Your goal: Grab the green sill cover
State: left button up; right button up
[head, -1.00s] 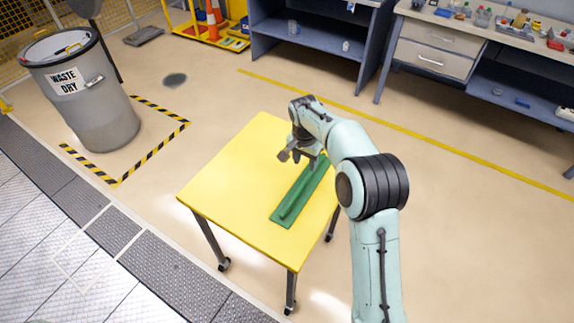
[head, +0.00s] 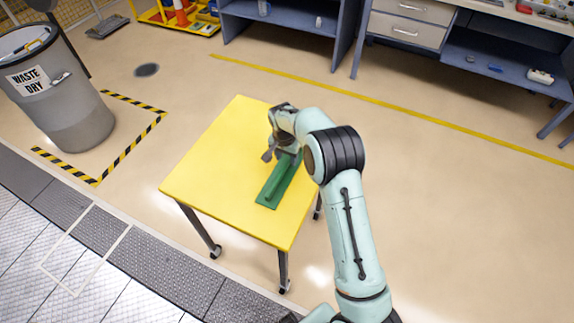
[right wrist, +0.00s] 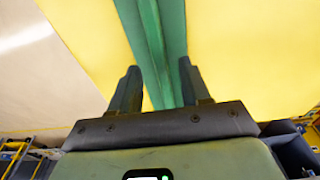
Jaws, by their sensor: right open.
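The green sill cover (head: 274,188) is a long flat strip with a raised rib along its middle. It lies on the yellow table (head: 222,172), near the table's right side. My right gripper (head: 275,157) is over the far part of the cover, and the arm hides some of that part. In the right wrist view the gripper (right wrist: 157,88) is open, with its two fingers on either side of the rib of the cover (right wrist: 154,45). I cannot tell whether the fingers touch the cover. My left gripper is not in view.
A grey waste bin (head: 62,95) stands on the floor at the left, beside black-and-yellow floor tape (head: 133,148). A workbench with drawers (head: 408,22) is at the back. The table top left of the cover is clear.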

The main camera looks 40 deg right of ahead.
notch_tip(320, 180, down, 2)
jog(key=shift+w+d+f, duration=0.15)
grip_shut()
